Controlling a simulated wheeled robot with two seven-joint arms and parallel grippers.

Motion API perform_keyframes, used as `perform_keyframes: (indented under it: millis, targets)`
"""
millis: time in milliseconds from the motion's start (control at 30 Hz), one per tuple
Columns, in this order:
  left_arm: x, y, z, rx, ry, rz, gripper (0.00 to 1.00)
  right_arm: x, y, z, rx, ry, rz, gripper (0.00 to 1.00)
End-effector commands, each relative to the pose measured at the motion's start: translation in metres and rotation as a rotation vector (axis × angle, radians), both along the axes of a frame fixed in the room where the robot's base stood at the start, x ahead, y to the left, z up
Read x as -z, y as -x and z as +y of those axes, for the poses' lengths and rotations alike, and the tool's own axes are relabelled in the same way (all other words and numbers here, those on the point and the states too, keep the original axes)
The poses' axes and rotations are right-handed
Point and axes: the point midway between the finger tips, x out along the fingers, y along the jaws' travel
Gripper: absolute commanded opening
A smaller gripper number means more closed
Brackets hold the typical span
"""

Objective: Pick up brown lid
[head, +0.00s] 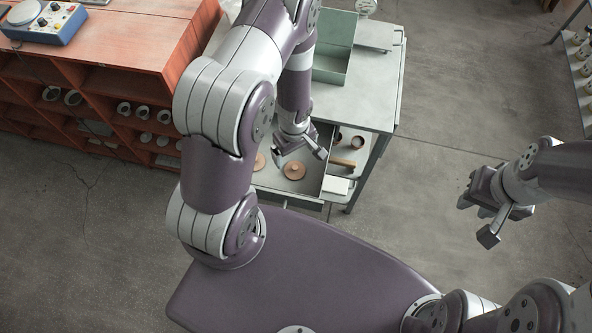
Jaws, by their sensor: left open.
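A round brown lid (294,171) with a small knob lies in a pulled-out grey drawer (290,196) of the bench. Another round brown piece (259,162) lies to its left, partly hidden by my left arm. My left gripper (301,159) is open, over the drawer and just above the lid in the picture. Its fingers are apart and hold nothing; whether they touch the lid I cannot tell. My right gripper (476,220) is open and empty, out over the floor at the right.
A green bin (331,70) stands on the bench top (375,88). A reddish shelf unit (110,60) stands at left.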

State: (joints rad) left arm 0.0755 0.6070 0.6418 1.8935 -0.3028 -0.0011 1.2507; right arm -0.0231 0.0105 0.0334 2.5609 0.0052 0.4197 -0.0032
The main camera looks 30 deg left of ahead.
Motion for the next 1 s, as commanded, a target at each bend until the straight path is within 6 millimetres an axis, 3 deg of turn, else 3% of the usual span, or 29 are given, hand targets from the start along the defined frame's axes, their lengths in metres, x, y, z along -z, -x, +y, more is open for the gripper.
perform_keyframes:
  millis: [33, 167, 400, 700, 733, 900, 1000]
  targets:
    - [0.014, 0.000, 0.000, 0.001, 0.000, 0.000, 0.96, 0.009, 0.000, 0.000, 0.000, 0.000, 0.000, 0.33]
    - [0.026, 0.000, 0.000, 0.002, 0.000, 0.000, 0.96, 0.013, -0.001, 0.000, 0.000, 0.000, -0.001, 0.33]
    - [0.066, 0.007, -0.004, 0.002, 0.000, 0.000, 0.96, 0.027, 0.000, 0.000, 0.000, 0.000, -0.001, 0.33]
    - [0.074, 0.006, -0.003, 0.002, 0.000, 0.000, 0.96, 0.027, -0.001, 0.000, 0.000, 0.000, -0.001, 0.33]
    - [0.074, 0.006, -0.003, 0.002, 0.000, 0.000, 0.93, 0.027, -0.001, 0.000, 0.000, 0.000, -0.001, 0.33]
    - [0.074, 0.007, -0.003, 0.002, 0.000, 0.000, 0.37, 0.027, -0.001, 0.000, 0.000, 0.000, -0.001, 0.33]
    - [0.074, 0.007, -0.003, 0.002, 0.000, 0.000, 0.36, 0.027, -0.001, 0.000, 0.000, 0.000, -0.001, 0.33]
